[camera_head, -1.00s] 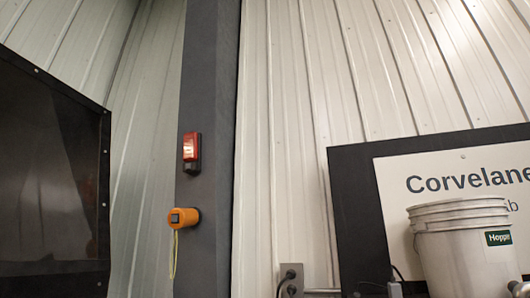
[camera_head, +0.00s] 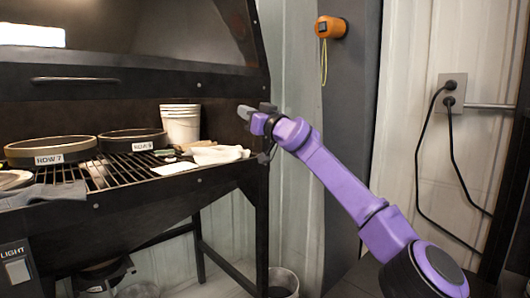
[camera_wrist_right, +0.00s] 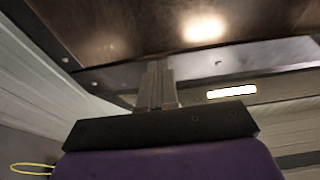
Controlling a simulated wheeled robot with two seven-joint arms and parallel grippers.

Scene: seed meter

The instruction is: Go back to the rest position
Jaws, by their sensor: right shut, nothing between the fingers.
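My right gripper (camera_head: 256,112) is at the end of my purple right arm, which reaches in from the lower right in the head view. It is held up at the right end of the dark bench hood, near its edge. In the right wrist view the gripper (camera_wrist_right: 155,85) has its grey fingers together with nothing between them. It points toward the dark panel (camera_wrist_right: 150,30). I cannot tell whether it touches anything. My left gripper is not in view.
A bin (camera_head: 284,282) stands below. A grey post (camera_head: 350,130) and an outlet with cables (camera_head: 452,90) are at right.

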